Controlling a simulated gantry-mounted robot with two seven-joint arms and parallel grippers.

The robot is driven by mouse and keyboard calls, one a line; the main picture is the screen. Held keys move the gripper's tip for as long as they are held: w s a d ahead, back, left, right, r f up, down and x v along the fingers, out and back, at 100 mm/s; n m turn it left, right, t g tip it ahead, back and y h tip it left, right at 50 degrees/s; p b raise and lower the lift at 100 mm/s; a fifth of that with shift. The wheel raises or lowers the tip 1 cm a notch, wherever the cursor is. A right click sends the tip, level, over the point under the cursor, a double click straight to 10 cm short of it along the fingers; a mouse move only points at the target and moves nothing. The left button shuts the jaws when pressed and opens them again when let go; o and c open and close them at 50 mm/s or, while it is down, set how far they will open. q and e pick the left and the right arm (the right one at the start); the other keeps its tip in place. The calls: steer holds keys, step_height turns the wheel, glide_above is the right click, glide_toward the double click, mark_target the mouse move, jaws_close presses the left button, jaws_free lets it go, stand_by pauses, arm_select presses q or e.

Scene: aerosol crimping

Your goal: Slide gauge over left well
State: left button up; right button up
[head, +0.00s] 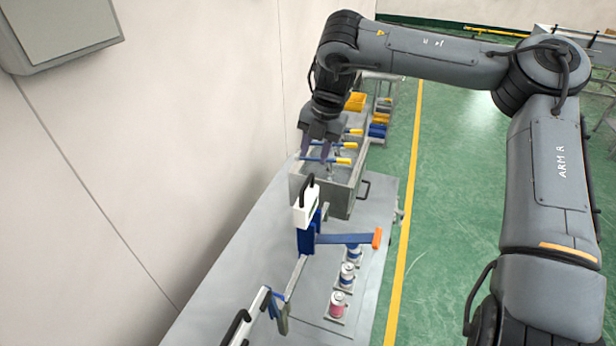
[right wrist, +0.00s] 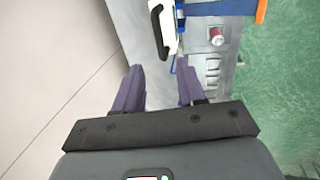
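My right gripper (head: 317,158) is above the far end of the bench, over a grey open box. In the right wrist view its two purple fingers (right wrist: 158,75) are apart, with nothing between them. A white unit with a black handle (head: 306,214) stands on a blue upright, and a blue bar (head: 345,239) with an orange end (head: 376,238) reaches right from it. The unit also shows in the right wrist view (right wrist: 161,25), beyond the fingers. I cannot tell which item is the gauge or where the left well is. My left gripper is not in view.
Several blue-and-yellow tools (head: 325,160) lie across the grey box (head: 322,200). Cans (head: 337,305) stand in a row along the bench's right side. A second black-handled device (head: 238,325) is at the near left. The wall runs close along the left.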

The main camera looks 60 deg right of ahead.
mark_target(307, 182)
steer(key=f, duration=0.3)
steer(key=w+f, duration=0.1)
steer(key=f, duration=0.2)
steer(key=f+p, duration=0.1)
steer(key=f, duration=0.2)
steer(key=shift+w+a, duration=0.2)
steer(key=shift+w, duration=0.2)
jaws_close()
